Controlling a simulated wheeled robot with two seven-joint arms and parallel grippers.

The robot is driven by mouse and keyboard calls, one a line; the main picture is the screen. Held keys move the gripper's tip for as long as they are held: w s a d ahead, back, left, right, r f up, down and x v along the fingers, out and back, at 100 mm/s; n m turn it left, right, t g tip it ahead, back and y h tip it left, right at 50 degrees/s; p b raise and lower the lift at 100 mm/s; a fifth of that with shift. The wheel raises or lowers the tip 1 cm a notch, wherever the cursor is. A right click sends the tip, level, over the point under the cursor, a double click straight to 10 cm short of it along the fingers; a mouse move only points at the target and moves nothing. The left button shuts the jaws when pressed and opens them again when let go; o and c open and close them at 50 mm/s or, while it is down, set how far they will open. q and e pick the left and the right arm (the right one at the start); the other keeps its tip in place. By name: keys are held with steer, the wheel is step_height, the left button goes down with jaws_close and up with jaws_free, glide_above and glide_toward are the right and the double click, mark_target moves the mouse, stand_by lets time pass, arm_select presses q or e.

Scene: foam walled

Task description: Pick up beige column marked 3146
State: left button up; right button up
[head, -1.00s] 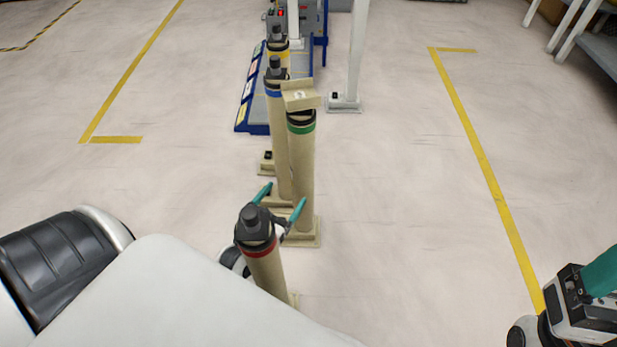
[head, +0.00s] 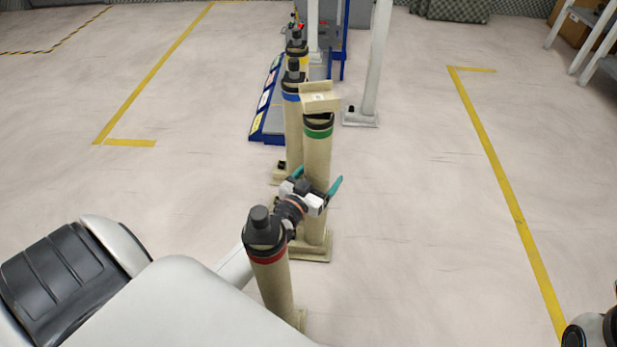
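Several beige columns stand in a row on the floor; no number 3146 is legible, so I cannot tell which one is meant. The nearest column (head: 272,285) has a red band and dark cap. Behind it a green-banded column (head: 317,155) carries a beige block on top. A blue-banded column (head: 292,130) and a yellow-banded column (head: 298,62) stand farther back. My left gripper (head: 318,175) is open, its teal fingers on either side of the green-banded column's shaft; contact cannot be told. My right gripper is out of view; only part of that arm shows at bottom right.
A blue-edged platform (head: 263,120) with coloured labels lies behind the columns. Yellow floor lines (head: 500,180) run on both sides.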

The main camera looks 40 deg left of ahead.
arm_select(q)
steer(key=shift+c, duration=0.3)
jaws_close()
steer(key=shift+r, duration=0.25)
steer(key=shift+r, duration=0.1)
